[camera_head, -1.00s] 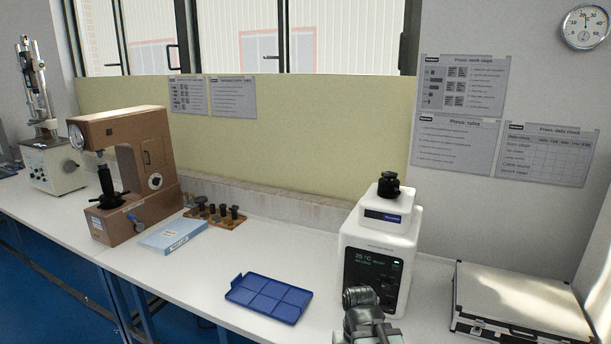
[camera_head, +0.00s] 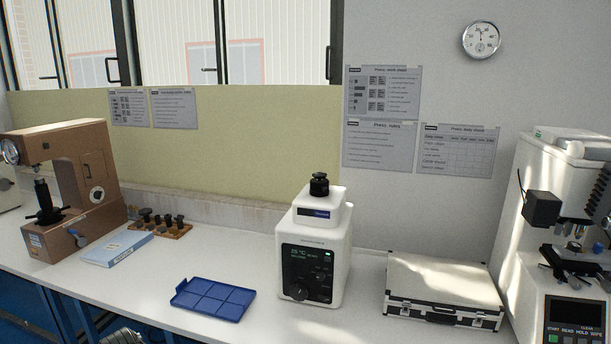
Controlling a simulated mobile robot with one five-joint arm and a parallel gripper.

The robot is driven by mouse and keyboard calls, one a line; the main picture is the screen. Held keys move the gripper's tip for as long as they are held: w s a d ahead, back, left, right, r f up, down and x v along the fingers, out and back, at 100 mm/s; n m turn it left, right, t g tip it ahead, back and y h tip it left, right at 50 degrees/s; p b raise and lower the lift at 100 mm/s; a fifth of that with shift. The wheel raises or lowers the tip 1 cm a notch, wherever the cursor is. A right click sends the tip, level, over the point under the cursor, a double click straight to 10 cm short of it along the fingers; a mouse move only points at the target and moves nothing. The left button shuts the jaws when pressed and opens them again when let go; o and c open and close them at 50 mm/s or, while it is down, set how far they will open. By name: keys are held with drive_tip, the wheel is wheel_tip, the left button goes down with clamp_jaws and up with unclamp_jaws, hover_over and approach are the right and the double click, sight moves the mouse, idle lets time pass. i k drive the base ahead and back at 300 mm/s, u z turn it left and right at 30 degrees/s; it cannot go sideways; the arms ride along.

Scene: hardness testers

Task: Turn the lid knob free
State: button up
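The white press machine (camera_head: 315,243) stands on the white bench at the middle of the view, with a dark display and a round dial on its front. The black lid knob (camera_head: 319,185) sits upright on top of its white upper block. Nothing touches the knob. My gripper is not in view. A grey ribbed round part at the bottom edge is cut off, and I cannot tell what it is.
A blue compartment tray (camera_head: 213,299) lies left of the machine. A silver case (camera_head: 442,290) lies to its right, with a white tester (camera_head: 563,230) beyond. A brown tester (camera_head: 66,190), a pale blue book (camera_head: 117,248) and a wooden rack (camera_head: 160,228) stand left.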

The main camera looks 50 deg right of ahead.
sight(319, 176)
drive_tip(key=u, duration=0.1)
drive_tip(key=i, duration=1)
drive_tip(key=z, duration=0.05)
